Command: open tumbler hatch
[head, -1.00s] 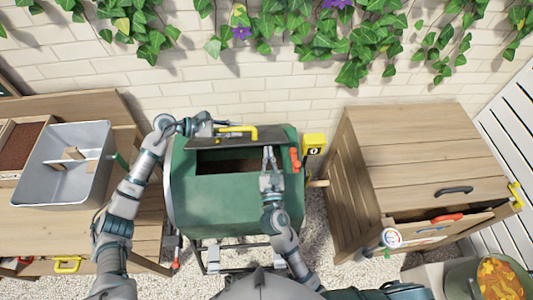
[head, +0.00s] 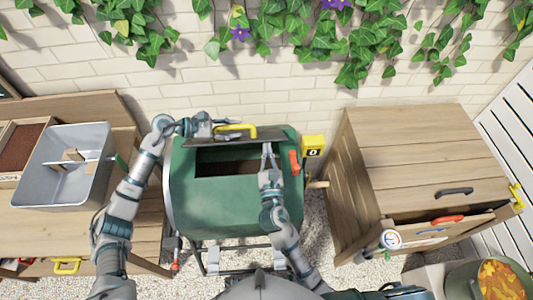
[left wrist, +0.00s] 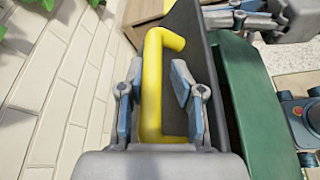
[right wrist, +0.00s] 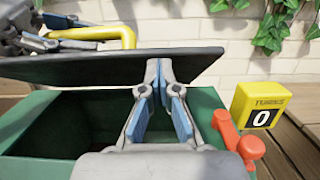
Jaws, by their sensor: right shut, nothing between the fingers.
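The green tumbler (head: 235,210) stands in the middle of the head view. Its dark hatch lid (head: 235,139) is raised at the back, and the opening (head: 228,169) shows below it. A yellow handle (left wrist: 153,85) is on the lid's wall-facing side. My left gripper (left wrist: 156,92) is open, with its fingers on either side of the handle and a gap visible on one side. My right gripper (right wrist: 158,70) is shut and empty at the opening. Its fingertips overlap the lid (right wrist: 100,67) in the right wrist view; I cannot tell whether they touch it.
An orange-red latch (right wrist: 235,138) and a yellow counter box (right wrist: 262,105) reading 0 are on the tumbler's right. A wooden cabinet (head: 425,150) stands right of it. A grey bin (head: 65,165) sits on the left bench. A brick wall (head: 290,100) is close behind.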

